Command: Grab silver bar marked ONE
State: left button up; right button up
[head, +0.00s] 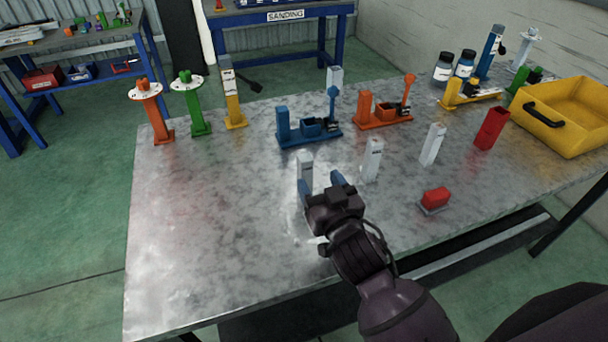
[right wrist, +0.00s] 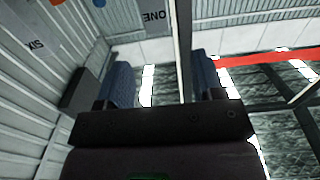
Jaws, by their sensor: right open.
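Several upright silver bars stand on the metal table; their dark marks are too small to read in the head view. My right gripper (head: 320,183) is open and empty, low at the table's front middle, with its blue fingertips at the base of the nearest silver bar (head: 305,166). Whether the bar is between the fingers or just beyond them is unclear. In the right wrist view, a silver bar marked ONE (right wrist: 143,22) shows inverted at the top, beyond the open fingers (right wrist: 163,78). A surface marked SIX (right wrist: 35,45) shows at left. My left gripper is out of view.
Other silver bars (head: 372,160) (head: 433,145) stand to the right, with a red block (head: 491,128) and a small red button box (head: 435,199). Blue (head: 308,130) and orange (head: 384,112) fixtures stand behind. A yellow bin (head: 570,115) is at right. The table's front left is clear.

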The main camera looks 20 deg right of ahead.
aim_at(307, 163)
jog(key=shift+w+f, duration=0.15)
jog(key=shift+w, duration=1.9)
jog(key=shift+w+f, duration=0.1)
jog(key=shift+w, duration=1.95)
jog(key=shift+a, duration=0.1)
grip_shut()
